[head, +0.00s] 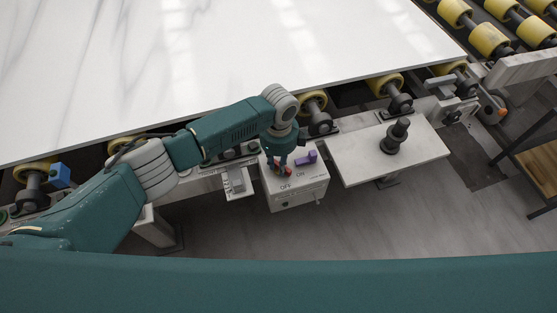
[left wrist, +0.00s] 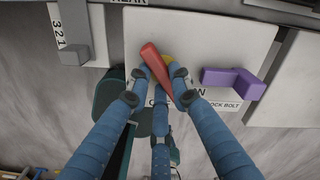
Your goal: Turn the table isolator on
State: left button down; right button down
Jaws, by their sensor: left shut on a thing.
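The table isolator's red handle (left wrist: 151,58) sits on a yellow base on the top of a white box (head: 303,194). My left gripper (left wrist: 157,84) has its blue fingers closed around the handle from both sides. In the wrist view the handle slants from upper left to lower right. In the head view the red handle (head: 288,171) shows just below the left gripper (head: 280,166), near the OFF and ON labels. The fingers partly cover the labels in the wrist view. I cannot tell exactly which label the handle points to. My right gripper is in neither view.
A purple lever (left wrist: 233,80) stands right of the handle, by a label reading LOCK BOLT. A grey lever (left wrist: 74,50) with numbers is at the left. A white side shelf (head: 420,160) holds a dark knob (head: 395,137). The marble slab (head: 200,60) lies behind on yellow rollers.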

pick_arm(q)
jog(key=n+p, duration=0.1)
jog(key=n, duration=0.1)
jog(key=n+p, duration=0.1)
jog(key=n, duration=0.2)
jog(key=shift+d+r+n+p, duration=0.15)
jog(key=shift+n+p, duration=0.15)
jog(key=n+p, duration=0.2)
jog(key=n, duration=0.3)
jog(key=shift+d, duration=0.1)
dwell(0.3)
jog(key=c, duration=1.5)
grip_release()
jog(key=shift+c, duration=0.2)
notch_tip(320, 180, up, 12)
jog(key=shift+f, duration=0.2)
